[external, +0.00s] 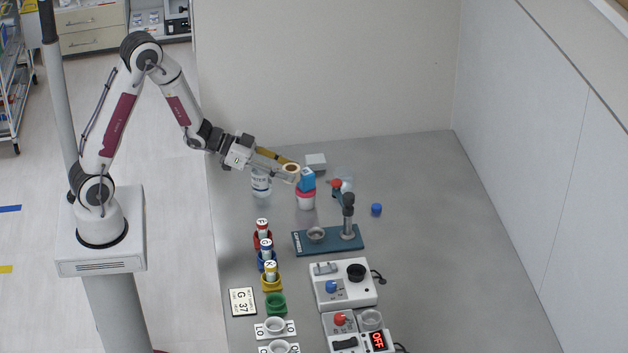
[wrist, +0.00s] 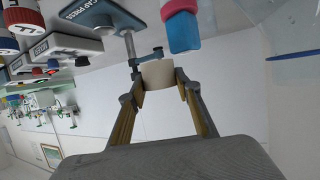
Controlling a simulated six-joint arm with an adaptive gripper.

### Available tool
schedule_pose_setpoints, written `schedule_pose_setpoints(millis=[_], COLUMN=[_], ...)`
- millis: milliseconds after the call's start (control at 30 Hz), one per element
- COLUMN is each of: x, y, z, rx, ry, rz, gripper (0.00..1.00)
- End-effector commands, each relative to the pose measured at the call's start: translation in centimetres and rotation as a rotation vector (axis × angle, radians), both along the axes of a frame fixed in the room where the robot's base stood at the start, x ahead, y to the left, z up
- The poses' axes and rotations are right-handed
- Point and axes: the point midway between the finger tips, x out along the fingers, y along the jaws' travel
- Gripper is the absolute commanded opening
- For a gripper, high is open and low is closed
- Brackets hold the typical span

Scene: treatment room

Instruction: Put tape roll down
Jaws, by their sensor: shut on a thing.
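A tape roll (external: 290,167), tan in the external view, is at the end of my gripper (external: 287,172). In the wrist view the roll (wrist: 157,74) shows as a cream-coloured band between the two fingers of my gripper (wrist: 158,84). The gripper is shut on it.
A pale box (external: 316,161) lies behind. A teal press (external: 327,241) with a post, a blue cap (external: 376,209) and several coloured holders are nearer. The table's right side is clear.

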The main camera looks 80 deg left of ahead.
Motion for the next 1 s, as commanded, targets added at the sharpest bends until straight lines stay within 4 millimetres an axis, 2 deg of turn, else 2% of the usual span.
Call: schedule_pose_setpoints(millis=[200, 500, 1000], x=[1.7, 3.2, 4.1], y=[-1.0, -2.4, -5.1], z=[1.3, 2.8, 4.3], rx=[0.0, 0.0, -0.001], ry=[-0.001, -0.002, 0.0], rz=[0.071, 0.163, 0.273], gripper=[0.15, 0.15, 0.15])
